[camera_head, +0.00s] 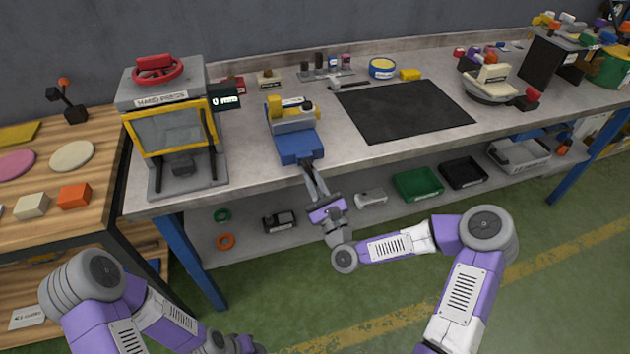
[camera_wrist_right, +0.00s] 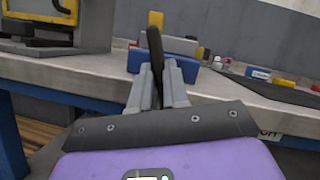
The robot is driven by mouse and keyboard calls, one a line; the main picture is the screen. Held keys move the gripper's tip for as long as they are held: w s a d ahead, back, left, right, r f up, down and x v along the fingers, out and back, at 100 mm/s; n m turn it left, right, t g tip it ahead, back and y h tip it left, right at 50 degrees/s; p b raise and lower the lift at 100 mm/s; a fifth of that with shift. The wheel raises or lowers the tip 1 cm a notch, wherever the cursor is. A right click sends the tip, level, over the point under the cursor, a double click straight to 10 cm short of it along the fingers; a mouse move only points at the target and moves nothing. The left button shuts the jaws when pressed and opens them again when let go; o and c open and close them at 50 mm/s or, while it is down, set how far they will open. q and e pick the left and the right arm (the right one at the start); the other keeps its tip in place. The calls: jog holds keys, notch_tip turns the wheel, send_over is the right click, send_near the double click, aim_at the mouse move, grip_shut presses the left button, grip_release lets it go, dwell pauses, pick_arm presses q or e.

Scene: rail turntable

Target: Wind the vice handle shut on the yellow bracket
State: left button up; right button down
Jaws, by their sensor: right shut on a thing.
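The blue vice (camera_head: 297,148) stands at the front edge of the grey workbench, and part of it shows in the wrist view (camera_wrist_right: 190,66). The yellow bracket (camera_head: 274,104) stands upright at the vice's grey jaws; whether the jaws touch it I cannot tell. My right gripper (camera_head: 309,168) is in front of the vice, reaching up from below the bench edge. In the wrist view its grey fingers (camera_wrist_right: 156,72) are shut on a dark bar, the vice handle (camera_wrist_right: 154,45). My left gripper (camera_head: 240,344) is low at the bottom edge, away from the bench; its fingers are not clear.
A hand press (camera_head: 170,130) stands left of the vice. A lower shelf holds green (camera_head: 417,184) and black (camera_head: 463,172) bins.

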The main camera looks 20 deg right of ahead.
jog(key=shift+m+t+h, duration=0.2)
jog(key=shift+m+h, duration=0.45)
jog(key=shift+m, duration=0.65)
jog(key=shift+m+t+h, duration=0.2)
jog(key=shift+m+h, duration=0.45)
jog(key=shift+m, duration=0.65)
jog(key=shift+m+b, duration=0.3)
jog(key=c, duration=1.1)
grip_release()
jog(key=shift+a, duration=0.1)
jog(key=shift+f, duration=0.1)
jog(key=v, duration=0.7)
jog(key=shift+s+p, duration=0.3)
jog(key=shift+p, duration=0.1)
